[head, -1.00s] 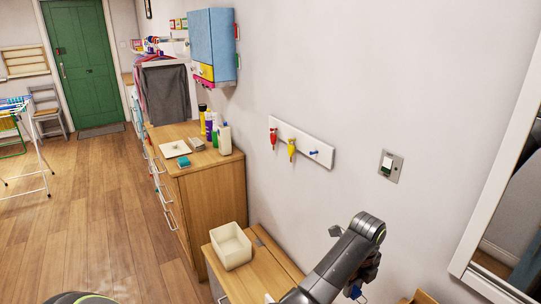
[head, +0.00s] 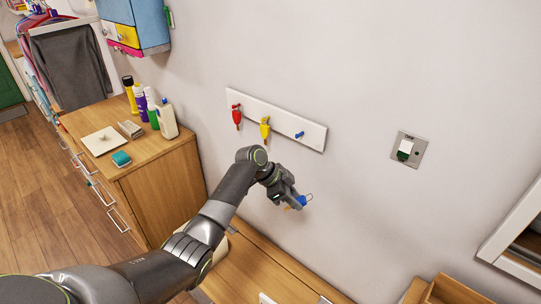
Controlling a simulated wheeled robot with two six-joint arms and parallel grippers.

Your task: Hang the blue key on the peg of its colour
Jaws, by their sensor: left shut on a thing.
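My left gripper (head: 294,203) is shut on the blue key (head: 304,200), which shows as a small blue piece with a thin loop at the fingertips. Most of the key's shape is hidden or too small to make out. The gripper is in front of the wall, below the white peg rail (head: 280,121). The blue peg (head: 299,135) is bare at the rail's right end, above the gripper. A red key (head: 237,116) and a yellow key (head: 265,129) hang from the rail further left. My right gripper is not in view.
A wooden cabinet top (head: 262,270) lies below my arm. A wall switch (head: 408,149) is to the right. The wall around the blue peg is clear.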

